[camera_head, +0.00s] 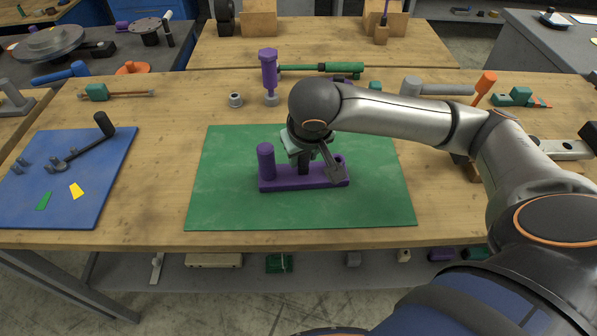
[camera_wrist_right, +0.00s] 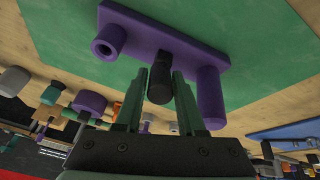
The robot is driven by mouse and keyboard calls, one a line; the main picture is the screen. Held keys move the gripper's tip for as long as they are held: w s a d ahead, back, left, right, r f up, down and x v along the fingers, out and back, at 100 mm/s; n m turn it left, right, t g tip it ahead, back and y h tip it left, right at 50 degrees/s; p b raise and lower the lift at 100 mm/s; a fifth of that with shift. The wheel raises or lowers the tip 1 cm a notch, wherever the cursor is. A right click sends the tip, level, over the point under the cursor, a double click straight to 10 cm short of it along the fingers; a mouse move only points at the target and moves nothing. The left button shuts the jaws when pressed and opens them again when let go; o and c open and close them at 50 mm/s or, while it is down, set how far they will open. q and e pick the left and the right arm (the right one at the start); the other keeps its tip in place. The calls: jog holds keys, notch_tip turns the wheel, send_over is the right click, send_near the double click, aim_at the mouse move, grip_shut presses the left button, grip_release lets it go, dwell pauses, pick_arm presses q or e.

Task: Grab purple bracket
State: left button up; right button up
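The purple bracket (camera_head: 276,184) lies flat on the green mat (camera_head: 230,205). It has a tall purple post at its left end, a black post in the middle and a short hollow purple cylinder at its right end. In the wrist view the bracket (camera_wrist_right: 190,48) is seen with its black post (camera_wrist_right: 160,88) between my fingers. My right gripper (camera_head: 309,158) is over the middle of the bracket, pointing down. Its green fingers (camera_wrist_right: 160,76) stand apart on either side of the black post, with narrow gaps showing. My left gripper is not in view.
A blue mat (camera_head: 75,205) with a black-handled tool and small coloured pieces lies at the left. The green mat is clear in front of the bracket.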

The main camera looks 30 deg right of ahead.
jog(key=x, duration=0.2)
jog(key=shift+w+d+f, duration=0.1)
jog(key=shift+f, duration=0.15)
grip_shut()
dwell(0.4)
